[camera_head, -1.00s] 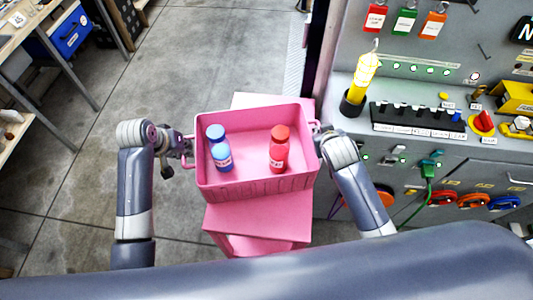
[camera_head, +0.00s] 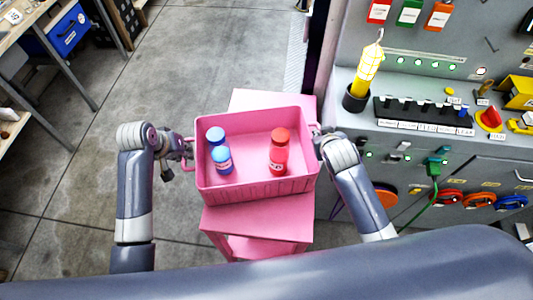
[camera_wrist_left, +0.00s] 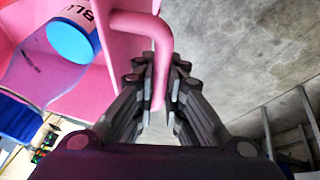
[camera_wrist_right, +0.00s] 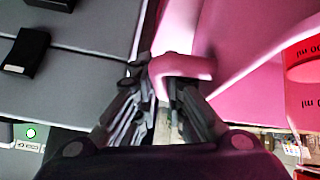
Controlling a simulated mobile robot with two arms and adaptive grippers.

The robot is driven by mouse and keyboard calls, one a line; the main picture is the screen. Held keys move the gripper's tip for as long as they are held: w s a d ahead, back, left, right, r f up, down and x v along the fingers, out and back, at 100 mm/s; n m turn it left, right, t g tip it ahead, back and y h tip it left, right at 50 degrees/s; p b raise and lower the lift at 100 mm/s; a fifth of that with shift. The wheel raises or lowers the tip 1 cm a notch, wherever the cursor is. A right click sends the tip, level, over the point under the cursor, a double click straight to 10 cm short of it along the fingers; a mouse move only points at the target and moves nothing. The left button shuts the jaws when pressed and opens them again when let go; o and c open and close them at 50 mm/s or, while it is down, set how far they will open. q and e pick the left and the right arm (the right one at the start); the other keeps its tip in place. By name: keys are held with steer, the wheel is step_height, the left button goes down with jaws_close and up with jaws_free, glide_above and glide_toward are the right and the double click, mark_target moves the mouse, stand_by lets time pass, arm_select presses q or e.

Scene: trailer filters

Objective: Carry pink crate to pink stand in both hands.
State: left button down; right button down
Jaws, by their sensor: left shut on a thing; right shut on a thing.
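The pink crate (camera_head: 255,188) is held level between my two grippers, above the pink stand (camera_head: 262,222). The stand's top shows in front of and behind the crate; I cannot tell whether they touch. My left gripper (camera_head: 187,150) is shut on the crate's left handle, which shows in the left wrist view (camera_wrist_left: 157,50). My right gripper (camera_head: 316,139) is shut on the right handle, seen in the right wrist view (camera_wrist_right: 180,68).
A grey control panel (camera_head: 420,150) with a yellow lamp (camera_head: 368,69), switches and cables stands close on the right. A workbench (camera_head: 30,40) with a blue bin (camera_head: 69,31) is at the far left. Concrete floor (camera_head: 215,50) is clear at the back and left.

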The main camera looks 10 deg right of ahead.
arm_select(q)
steer(key=shift+f+b, duration=0.35)
steer(key=shift+f, duration=0.15)
arm_select(e)
steer(key=shift+f, duration=0.45)
arm_select(q)
steer(key=c, duration=2)
jaws_free()
steer(key=shift+f, duration=0.1)
steer(key=shift+c, duration=0.2)
arm_select(e)
steer(key=c, duration=2)
jaws_free()
steer(key=shift+f, duration=0.15)
steer(key=shift+c, duration=0.2)
arm_select(q)
steer(key=o, duration=0.4)
steer(key=shift+c, duration=0.2)
arm_select(e)
steer(key=o, duration=0.4)
steer(key=shift+s, duration=0.1)
arm_select(q)
steer(key=v, duration=0.8)
arm_select(e)
steer(key=shift+v, duration=4.05)
